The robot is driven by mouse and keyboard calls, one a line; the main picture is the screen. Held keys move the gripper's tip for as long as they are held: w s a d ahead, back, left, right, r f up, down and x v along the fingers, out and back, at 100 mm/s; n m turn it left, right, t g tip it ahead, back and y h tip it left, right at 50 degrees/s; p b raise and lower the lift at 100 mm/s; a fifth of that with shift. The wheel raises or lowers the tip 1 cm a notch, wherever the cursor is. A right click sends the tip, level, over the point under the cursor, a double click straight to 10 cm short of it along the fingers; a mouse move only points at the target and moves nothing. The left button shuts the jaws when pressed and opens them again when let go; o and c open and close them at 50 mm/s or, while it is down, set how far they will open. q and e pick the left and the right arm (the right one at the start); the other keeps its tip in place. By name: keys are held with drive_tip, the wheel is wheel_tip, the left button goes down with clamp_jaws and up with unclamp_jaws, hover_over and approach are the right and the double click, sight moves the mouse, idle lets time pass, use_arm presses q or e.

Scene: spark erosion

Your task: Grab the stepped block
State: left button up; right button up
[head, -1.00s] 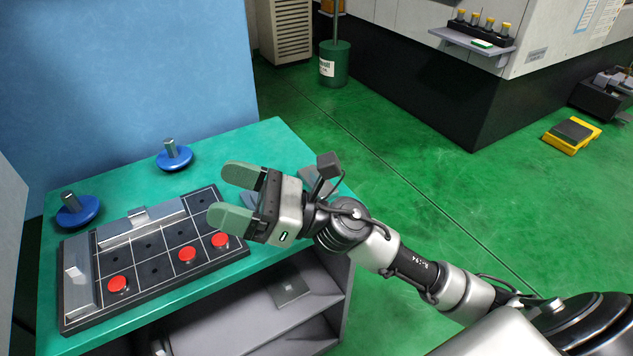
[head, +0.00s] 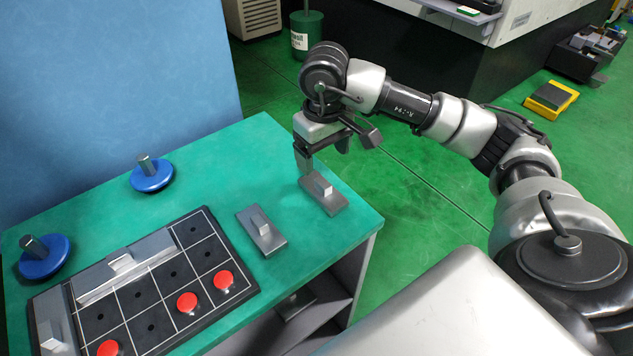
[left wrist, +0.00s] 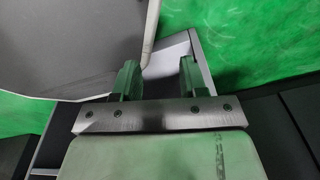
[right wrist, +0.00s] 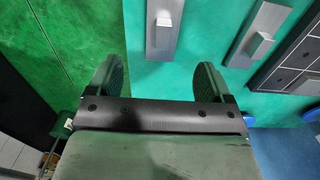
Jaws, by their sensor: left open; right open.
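Two grey stepped blocks lie on the green table top, each a flat plate with a raised lighter step. The right-hand stepped block (head: 323,197) is near the table's right edge, just below my right gripper (head: 322,157). In the right wrist view this block (right wrist: 164,40) lies ahead of the gap between the open, empty fingers (right wrist: 157,80). The other stepped block (head: 262,232) lies to its left, beside the black plate; it also shows in the right wrist view (right wrist: 257,35). My left gripper (left wrist: 160,80) is open and empty, seen only in the left wrist view.
A black grid plate (head: 150,325) carries red buttons (head: 187,302), a long grey stepped bar (head: 125,273) and another grey piece at its left end. Two blue knobs (head: 152,175) stand behind it. A blue panel (head: 110,80) rises behind the table (head: 215,165).

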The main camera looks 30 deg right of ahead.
sight(323, 182)
drive_tip(key=f, duration=0.3)
drive_tip(key=shift+s+f, duration=0.2)
drive_tip(key=shift+s, duration=0.05)
drive_tip(key=shift+w+f, duration=0.1)
drive_tip(key=shift+f, duration=0.2)
wheel_tip(323, 182, down, 4)
drive_tip(key=shift+a+f+p, duration=0.15)
drive_tip(key=shift+p, duration=0.55)
drive_tip(key=shift+f, duration=0.25)
drive_tip(key=c, duration=1.1)
use_arm(q)
drive_tip(key=s, duration=0.1)
drive_tip(key=s+r, duration=0.1)
drive_tip(key=shift+s+r, duration=0.15)
drive_tip(key=shift+s, duration=0.25)
use_arm(e)
drive_tip(key=shift+c, duration=0.4)
drive_tip(key=shift+r, duration=0.15)
